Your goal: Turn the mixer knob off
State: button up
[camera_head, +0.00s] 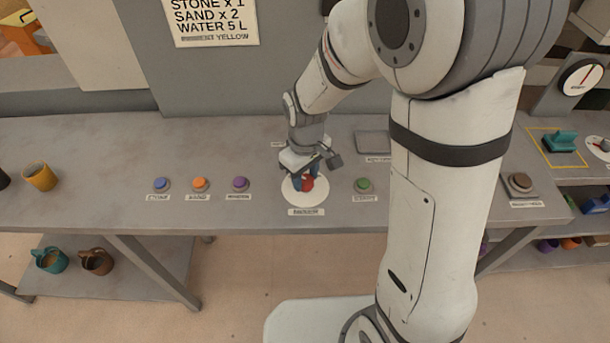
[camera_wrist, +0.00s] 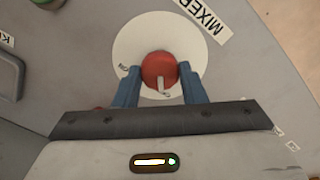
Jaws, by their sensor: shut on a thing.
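The mixer knob is a red round knob (camera_wrist: 158,66) with a pale pointer mark, on a white disc (camera_wrist: 140,38) labelled MIXER. In the wrist view its pointer aims down toward my gripper, slightly right. In the head view the knob (camera_head: 308,184) sits on the grey bench, partly hidden by my gripper (camera_head: 303,180). My gripper's blue fingers (camera_wrist: 160,84) are shut on the knob, one on each side. Small words stand on the disc at the left and lower right of the knob; they are too small to read surely.
Blue (camera_head: 161,184), orange (camera_head: 199,184) and purple (camera_head: 240,184) buttons lie left of the knob. A green button (camera_head: 363,184) is close on its right. A brown button (camera_head: 520,183) is farther right. A yellow mug (camera_head: 40,177) stands at the far left.

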aim_at(306, 180)
jog(key=shift+n, duration=0.3)
dwell(0.4)
jog(key=o, duration=1)
notch_tip(306, 180, up, 8)
jog(key=shift+f, duration=0.1)
